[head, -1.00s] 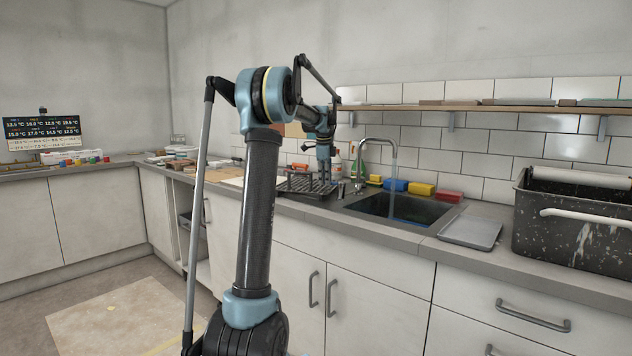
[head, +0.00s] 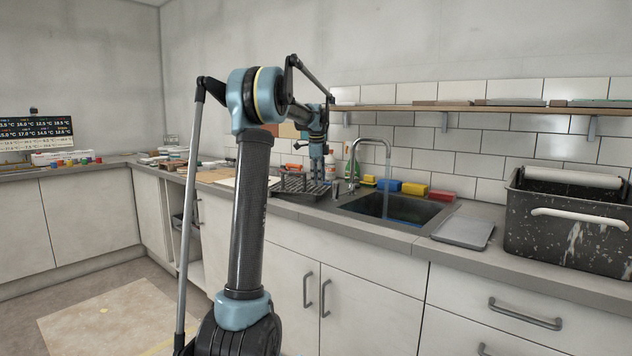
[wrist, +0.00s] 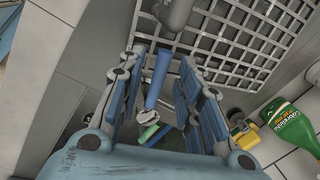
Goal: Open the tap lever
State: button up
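The chrome tap (head: 355,168) stands behind the sink (head: 425,209), its arched spout over the basin. A thin bluish streak shows below the spout; I cannot tell if it is water. I cannot make out the lever clearly. My gripper (head: 318,178) points down just left of the tap, in front of the wall, by the dish rack (head: 290,184). In the wrist view my gripper (wrist: 160,108) has its two fingers well apart. A blue rod-like item (wrist: 158,78) and a small green item (wrist: 149,134) show between them, apparently below and not gripped.
A green bottle (wrist: 289,124) and yellow item (wrist: 244,133) are at the wrist view's right. Blue (head: 388,186), yellow (head: 414,188) and red blocks (head: 441,195) line the sink's back. A shelf (head: 450,108) hangs above; a grey tray (head: 463,232) and speckled bin (head: 565,225) stand right.

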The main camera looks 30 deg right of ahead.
notch_tip(320, 180, up, 11)
jog(key=s+a, duration=0.1)
jog(key=shift+s+a, duration=0.15)
jog(key=shift+a, duration=0.15)
dwell(0.4)
jog(key=s+a+f+n, duration=0.3)
jog(key=a+n, duration=0.1)
jog(key=a, duration=0.7)
jog(key=s+a+f+n, duration=0.3)
jog(key=s+a+n, duration=0.15)
jog(key=a, duration=0.65)
jog(key=s+a+f+n, duration=0.2)
jog(key=a+f+n, duration=0.25)
jog(key=a, duration=0.75)
jog(key=s+a+f+n, duration=0.7)
jog(key=s+a+f, duration=0.1)
jog(key=s+f, duration=0.3)
jog(key=s+a+f+n+y, duration=0.1)
jog(key=s+a+f+n, duration=0.6)
jog(key=s+f, duration=0.5)
notch_tip(320, 180, down, 2)
jog(key=shift+a+t+y, duration=0.3)
jog(key=shift+a, duration=0.75)
